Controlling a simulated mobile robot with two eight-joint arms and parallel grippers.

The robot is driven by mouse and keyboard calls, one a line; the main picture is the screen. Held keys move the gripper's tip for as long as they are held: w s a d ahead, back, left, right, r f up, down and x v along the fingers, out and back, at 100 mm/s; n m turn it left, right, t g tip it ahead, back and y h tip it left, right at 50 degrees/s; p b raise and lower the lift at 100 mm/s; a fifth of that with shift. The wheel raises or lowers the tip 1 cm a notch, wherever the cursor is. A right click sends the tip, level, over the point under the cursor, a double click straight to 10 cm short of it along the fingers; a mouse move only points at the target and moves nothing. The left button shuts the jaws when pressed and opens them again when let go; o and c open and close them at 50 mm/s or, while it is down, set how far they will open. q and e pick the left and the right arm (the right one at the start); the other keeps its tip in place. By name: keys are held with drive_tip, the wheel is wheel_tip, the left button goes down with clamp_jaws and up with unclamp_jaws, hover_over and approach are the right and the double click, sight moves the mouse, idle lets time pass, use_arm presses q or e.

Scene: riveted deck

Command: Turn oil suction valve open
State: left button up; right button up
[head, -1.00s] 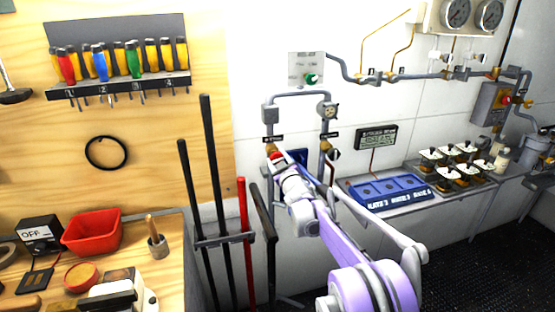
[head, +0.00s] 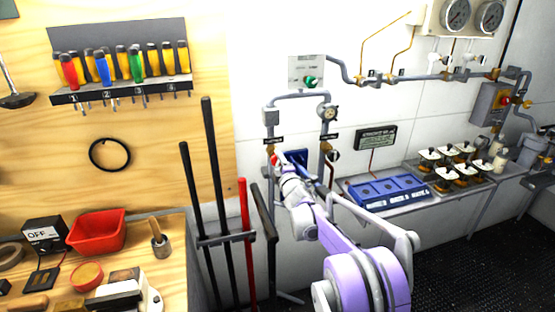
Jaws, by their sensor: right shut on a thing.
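The valve on the left vertical pipe has a small red handle (head: 274,160), below a dark label plate (head: 273,140) too small to read. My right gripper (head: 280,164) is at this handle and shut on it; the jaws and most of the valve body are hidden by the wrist. A second brass valve (head: 327,147) sits on the right vertical pipe, under its own label. I cannot read which of the two is the oil suction valve. My left gripper is not in view.
A blue tray (head: 387,189) and jars (head: 459,168) stand on the wall shelf to the right. Long black bars and a red bar (head: 244,235) stand in a rack left of my arm. A workbench with a red bin (head: 97,231) is at the left.

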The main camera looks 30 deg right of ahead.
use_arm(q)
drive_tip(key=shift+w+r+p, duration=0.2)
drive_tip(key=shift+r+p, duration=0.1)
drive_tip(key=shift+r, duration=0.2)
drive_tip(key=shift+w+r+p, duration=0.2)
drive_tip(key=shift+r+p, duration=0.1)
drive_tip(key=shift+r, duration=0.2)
use_arm(e)
drive_tip(key=shift+n, duration=1.8)
drive_tip(key=o, duration=1.4)
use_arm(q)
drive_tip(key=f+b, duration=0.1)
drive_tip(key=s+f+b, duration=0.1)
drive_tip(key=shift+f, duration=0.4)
use_arm(e)
drive_tip(key=v, duration=1.1)
drive_tip(key=shift+d, duration=0.1)
drive_tip(key=shift+w+f, duration=0.1)
